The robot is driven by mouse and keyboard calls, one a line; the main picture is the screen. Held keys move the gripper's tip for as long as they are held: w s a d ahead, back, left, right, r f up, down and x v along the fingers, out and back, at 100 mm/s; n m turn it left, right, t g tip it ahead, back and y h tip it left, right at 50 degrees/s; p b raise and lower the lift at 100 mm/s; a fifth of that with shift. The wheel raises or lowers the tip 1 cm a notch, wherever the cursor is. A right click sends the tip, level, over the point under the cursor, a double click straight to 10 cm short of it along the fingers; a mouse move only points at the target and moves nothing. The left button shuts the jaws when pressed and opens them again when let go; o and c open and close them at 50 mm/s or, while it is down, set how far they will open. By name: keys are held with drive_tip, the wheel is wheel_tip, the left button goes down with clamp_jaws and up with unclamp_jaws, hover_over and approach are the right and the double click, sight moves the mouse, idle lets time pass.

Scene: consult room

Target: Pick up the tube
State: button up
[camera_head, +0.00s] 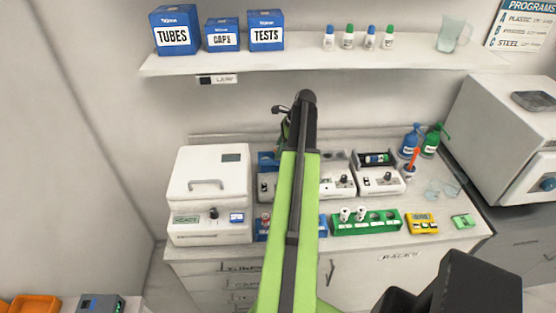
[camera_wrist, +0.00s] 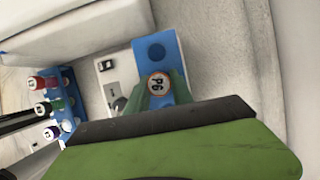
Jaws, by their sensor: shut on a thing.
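A tube (camera_wrist: 158,84) with a round white cap marked with dark characters and ringed in orange-red shows in the wrist view. My gripper (camera_wrist: 160,96) is shut on it, with greenish fingers on both sides. Below or around the tube is a blue block (camera_wrist: 155,48) with a round dark hole; I cannot tell whether the tube still sits in it or is clear of it. In the head view my green arm hides the tube and most of my gripper.
In the head view, a white machine (camera_head: 209,180) stands left, a green rack (camera_head: 367,226) and yellow device (camera_head: 422,224) right. A shelf (camera_head: 300,58) hangs above.

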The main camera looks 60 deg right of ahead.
clamp_jaws()
drive_tip(key=shift+r, duration=0.15)
wheel_tip(320, 180, up, 7)
drive_tip(key=p, duration=0.7)
drive_tip(key=s+a, duration=1)
drive_tip(key=a, duration=0.4)
drive_tip(key=shift+s+a+f, duration=0.25)
drive_tip(key=shift+a, duration=0.1)
